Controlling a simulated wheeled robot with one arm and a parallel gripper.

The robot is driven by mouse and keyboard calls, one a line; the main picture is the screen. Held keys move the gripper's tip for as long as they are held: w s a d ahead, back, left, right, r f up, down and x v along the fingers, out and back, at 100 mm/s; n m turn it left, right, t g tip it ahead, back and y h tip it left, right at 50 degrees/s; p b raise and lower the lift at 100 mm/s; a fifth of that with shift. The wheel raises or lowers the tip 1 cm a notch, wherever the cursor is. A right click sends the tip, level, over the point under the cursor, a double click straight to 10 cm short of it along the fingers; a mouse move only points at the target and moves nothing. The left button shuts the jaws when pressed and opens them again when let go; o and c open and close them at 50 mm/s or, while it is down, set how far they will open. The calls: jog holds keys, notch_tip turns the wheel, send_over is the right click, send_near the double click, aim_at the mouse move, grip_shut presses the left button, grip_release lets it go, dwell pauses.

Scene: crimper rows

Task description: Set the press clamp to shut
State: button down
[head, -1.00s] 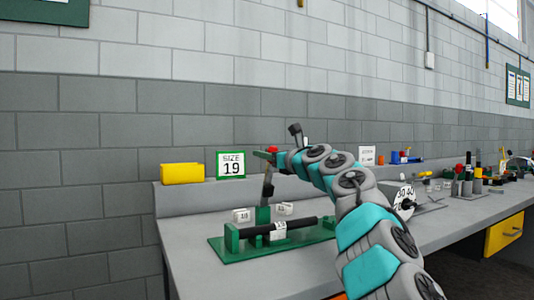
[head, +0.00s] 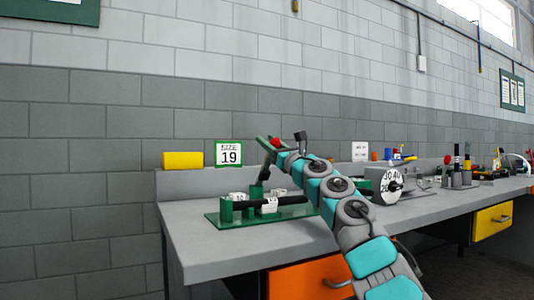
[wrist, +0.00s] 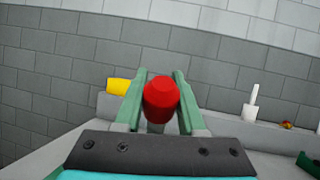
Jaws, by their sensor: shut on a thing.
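The press clamp has a green base (head: 222,217) on the near end of the bench, with a black bar lying across it. Its lever (head: 265,172) stands up from the base and is topped by a red knob (head: 276,143). In the wrist view the red knob (wrist: 160,98) sits between the two green fingers of my gripper (wrist: 158,85). My gripper is shut on the knob, and the lever below it is mostly hidden in that view. White numbered blocks (head: 269,206) sit at the clamp; their numbers are too small to read.
A yellow block (head: 183,160) and a card reading 19 (head: 229,153) stand on the back ledge. A numbered white dial (head: 388,187) and several tools are to the right. An orange drawer (head: 310,282) is below the bench's front.

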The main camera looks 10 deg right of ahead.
jog(key=shift+s+d+f+y+b, duration=0.2)
jog(key=shift+s+f+y+b, duration=0.15)
jog(key=shift+f+b, duration=0.25)
jog(key=shift+s+r+t, duration=0.15)
jog(key=shift+t, duration=0.15)
jog(key=c, duration=0.5)
grip_release()
jog(key=shift+b, duration=0.3)
jog(key=shift+b+v, duration=0.8)
jog(key=shift+v, duration=0.65)
jog(key=shift+b+v, duration=0.45)
jog(key=shift+v, duration=1.95)
